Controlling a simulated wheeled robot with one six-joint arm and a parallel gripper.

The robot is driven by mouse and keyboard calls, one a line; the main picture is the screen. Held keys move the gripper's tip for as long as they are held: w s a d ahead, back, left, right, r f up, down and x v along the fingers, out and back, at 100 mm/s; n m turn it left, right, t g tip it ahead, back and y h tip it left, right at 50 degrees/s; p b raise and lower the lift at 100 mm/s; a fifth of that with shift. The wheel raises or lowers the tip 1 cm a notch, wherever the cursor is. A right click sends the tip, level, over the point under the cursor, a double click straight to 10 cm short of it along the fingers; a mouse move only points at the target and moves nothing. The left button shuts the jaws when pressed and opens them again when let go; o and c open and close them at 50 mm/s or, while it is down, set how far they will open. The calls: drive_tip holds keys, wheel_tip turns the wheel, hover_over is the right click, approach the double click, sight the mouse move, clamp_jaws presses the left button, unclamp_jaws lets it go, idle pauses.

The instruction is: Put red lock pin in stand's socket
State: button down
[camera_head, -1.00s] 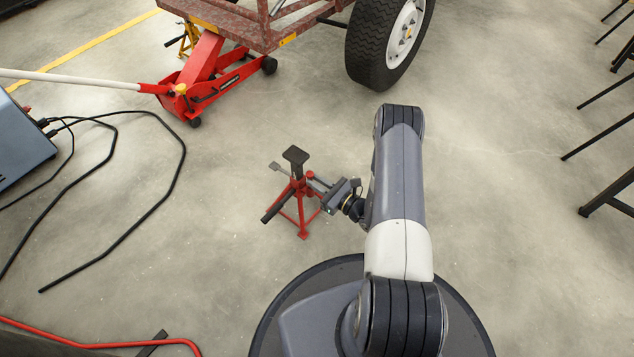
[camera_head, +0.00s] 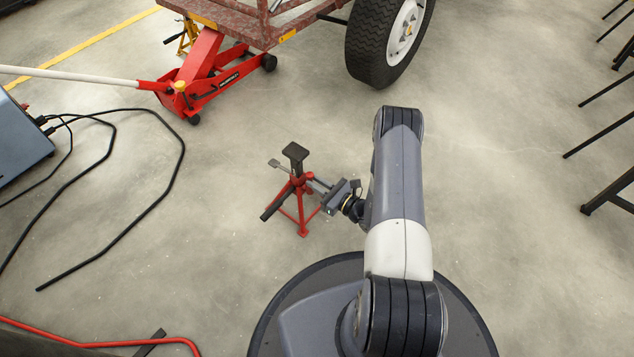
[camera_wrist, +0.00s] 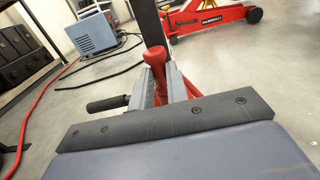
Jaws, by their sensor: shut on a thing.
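The red stand (camera_head: 302,212) stands upright on the floor, with a black post and flat top (camera_head: 296,155). My gripper (camera_head: 312,182) reaches in from the right at the stand's upper part, just below its top. In the wrist view, my gripper (camera_wrist: 160,72) is shut on a red round-ended piece (camera_wrist: 154,58), which looks like the red lock pin. The stand's black post (camera_wrist: 148,22) rises right behind it. The socket is hidden by the fingers and the red piece. I cannot tell whether the pin is inside it or only against it.
A black handle (camera_head: 272,210) and a grey lever (camera_head: 278,166) stick out to the left of the stand. A red floor jack (camera_head: 208,80) and a kart wheel (camera_head: 388,42) are behind. Black cable (camera_head: 112,245) lies to the left. The floor around the stand is clear.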

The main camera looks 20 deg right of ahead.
drive_tip(key=c, duration=1.3)
unclamp_jaws()
drive_tip(key=shift+r, duration=0.1)
drive_tip(key=s+d+r+p, duration=0.2)
drive_tip(key=r+p, duration=0.1)
drive_tip(key=r, duration=0.2)
drive_tip(key=s+d+r+p, duration=0.2)
drive_tip(key=s+r+p, duration=0.1)
drive_tip(key=r+p, duration=0.1)
drive_tip(key=shift+s+r, duration=0.15)
drive_tip(key=shift+r, duration=0.55)
drive_tip(key=shift+a, duration=0.1)
